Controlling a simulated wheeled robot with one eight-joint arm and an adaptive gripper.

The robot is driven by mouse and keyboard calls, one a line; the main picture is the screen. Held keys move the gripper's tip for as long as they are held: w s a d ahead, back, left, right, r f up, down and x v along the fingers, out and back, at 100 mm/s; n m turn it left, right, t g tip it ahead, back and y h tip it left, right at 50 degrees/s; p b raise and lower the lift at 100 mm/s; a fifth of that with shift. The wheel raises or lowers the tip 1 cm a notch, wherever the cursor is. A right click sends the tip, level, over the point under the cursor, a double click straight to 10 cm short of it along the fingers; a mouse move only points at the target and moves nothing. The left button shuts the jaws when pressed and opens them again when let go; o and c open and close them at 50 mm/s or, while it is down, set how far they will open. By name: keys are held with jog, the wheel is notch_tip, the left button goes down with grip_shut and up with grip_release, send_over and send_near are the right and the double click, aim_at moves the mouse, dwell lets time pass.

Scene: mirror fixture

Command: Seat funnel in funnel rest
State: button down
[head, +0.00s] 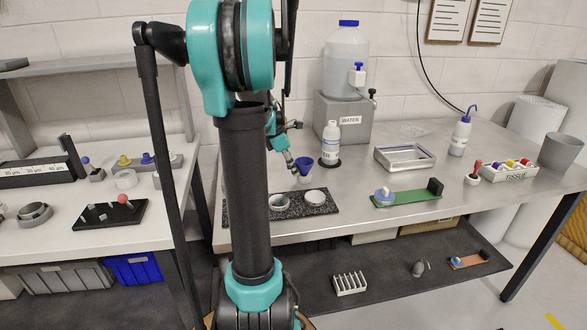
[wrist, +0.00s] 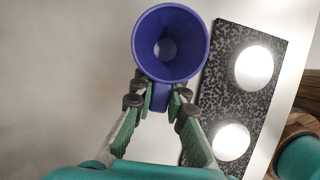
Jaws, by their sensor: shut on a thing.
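A blue funnel (head: 304,165) is in my gripper (head: 295,168) above the metal table, left of the white bottle. In the wrist view the funnel (wrist: 170,45) has its wide mouth towards the camera. I cannot tell for sure which thing is the funnel rest. A grey ring (head: 35,213) lies on the left bench.
Two round pale pieces (head: 315,197) sit on the speckled board. A white bottle (head: 330,143) stands near the funnel. A water tank (head: 345,62) stands on a grey block behind.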

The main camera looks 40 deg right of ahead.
jog(key=shift+f, duration=0.35)
jog(key=c, duration=1.5)
grip_release()
jog(key=shift+o, duration=0.2)
jog(key=shift+r, duration=0.1)
jog(key=v, duration=1.1)
jog(key=shift+a+r, duration=0.25)
jog(key=shift+r, duration=0.05)
